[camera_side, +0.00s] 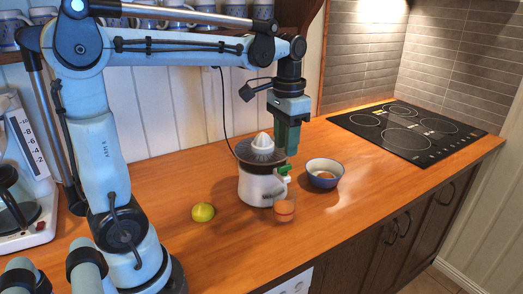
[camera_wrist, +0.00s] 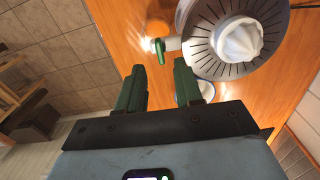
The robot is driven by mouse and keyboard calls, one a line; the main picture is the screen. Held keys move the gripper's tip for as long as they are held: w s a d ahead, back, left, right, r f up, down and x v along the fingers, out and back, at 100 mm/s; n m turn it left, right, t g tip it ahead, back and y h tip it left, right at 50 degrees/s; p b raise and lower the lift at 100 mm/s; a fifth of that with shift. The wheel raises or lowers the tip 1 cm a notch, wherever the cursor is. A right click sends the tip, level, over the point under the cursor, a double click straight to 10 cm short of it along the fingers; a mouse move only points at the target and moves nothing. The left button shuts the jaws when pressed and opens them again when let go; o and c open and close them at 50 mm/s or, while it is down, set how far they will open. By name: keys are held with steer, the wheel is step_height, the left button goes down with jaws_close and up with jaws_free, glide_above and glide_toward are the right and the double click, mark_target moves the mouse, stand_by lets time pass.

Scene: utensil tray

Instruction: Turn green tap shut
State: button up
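The green tap (camera_side: 285,169) sits on the spout at the front right of a white citrus juicer (camera_side: 257,188). In the wrist view, the green tap (camera_wrist: 160,50) shows as a short lever lying across the pale spout. A glass (camera_side: 285,208) with orange liquid stands below the spout. My gripper (camera_side: 292,150) points down just above and beside the tap. In the wrist view, my gripper (camera_wrist: 158,73) has its two green fingers apart with a clear gap between them. The tap lies beyond the fingertips, and no contact shows.
A blue and white bowl (camera_side: 325,173) stands right of the juicer. A black cooktop (camera_side: 408,130) is at the far right, and a coffee maker (camera_side: 24,185) is at the left. The wooden counter (camera_side: 345,215) is clear in front of the bowl.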

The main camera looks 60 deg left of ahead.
step_height(320, 180, up, 7)
stand_by(0.4)
steer(key=t, duration=0.7)
glide_toward(285, 166)
steer(key=d+f, duration=0.6)
steer(key=f, duration=0.1)
steer(key=shift+s+n, duration=0.3)
steer(key=shift+s, duration=0.2)
steer(key=shift+d, duration=0.1)
